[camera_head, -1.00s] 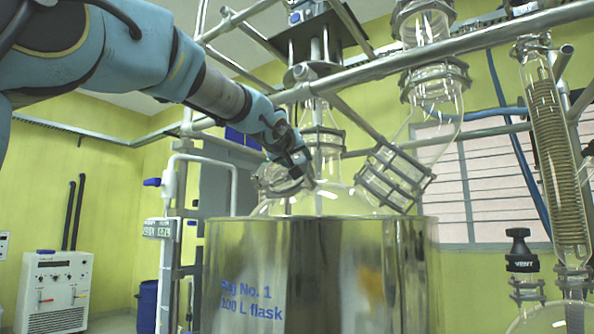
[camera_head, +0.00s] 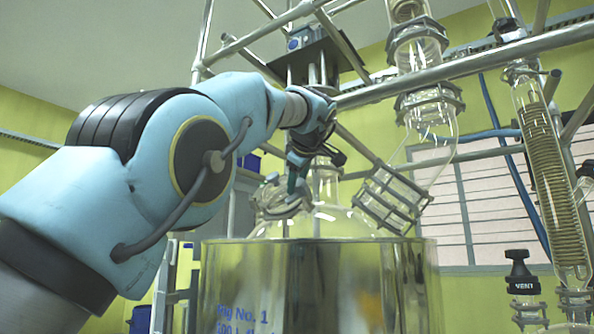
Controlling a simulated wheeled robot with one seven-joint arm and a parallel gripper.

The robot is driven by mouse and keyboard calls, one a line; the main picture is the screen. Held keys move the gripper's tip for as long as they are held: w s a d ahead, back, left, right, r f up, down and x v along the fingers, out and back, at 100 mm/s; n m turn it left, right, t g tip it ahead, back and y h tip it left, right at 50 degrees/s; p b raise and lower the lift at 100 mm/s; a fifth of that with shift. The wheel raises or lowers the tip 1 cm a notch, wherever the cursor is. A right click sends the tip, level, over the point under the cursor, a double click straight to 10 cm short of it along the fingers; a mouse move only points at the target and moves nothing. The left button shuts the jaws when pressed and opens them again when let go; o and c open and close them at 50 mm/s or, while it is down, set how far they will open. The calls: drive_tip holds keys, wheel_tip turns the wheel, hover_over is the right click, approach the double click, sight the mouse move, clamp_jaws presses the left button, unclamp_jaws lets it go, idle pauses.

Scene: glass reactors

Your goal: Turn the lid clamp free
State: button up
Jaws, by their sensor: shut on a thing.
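The lid clamp (camera_head: 275,207) is a grey metal ring fitting around the port at the left shoulder of the glass flask (camera_head: 330,222). My gripper (camera_head: 297,184) reaches down from above onto the right upper side of this clamp. Its jaws are shut on part of the clamp, but the exact grip is small and partly hidden by the gripper body. The flask sits in a shiny metal vessel (camera_head: 330,285) with blue lettering on its front.
Metal frame rails (camera_head: 470,58) cross above the flask. Another clamped glass joint (camera_head: 392,200) stands just to the right of the flask neck. A coil condenser (camera_head: 553,180) and a black VENT valve (camera_head: 521,272) are at the far right.

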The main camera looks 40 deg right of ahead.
drive_tip(key=n+p, duration=0.1)
drive_tip(key=n+y+p, duration=0.1)
drive_tip(key=p, duration=0.1)
drive_tip(key=shift+r+g, duration=0.3)
drive_tip(key=shift+r, duration=0.05)
drive_tip(key=shift+d+f+n+y+p, duration=0.1)
drive_tip(key=shift+n+y+p, duration=0.5)
drive_tip(key=shift+p, duration=0.15)
drive_tip(key=shift+f, duration=0.15)
drive_tip(key=o, duration=1.4)
drive_tip(key=v, duration=1)
drive_tip(key=shift+s+r, duration=0.15)
drive_tip(key=shift+r, duration=0.25)
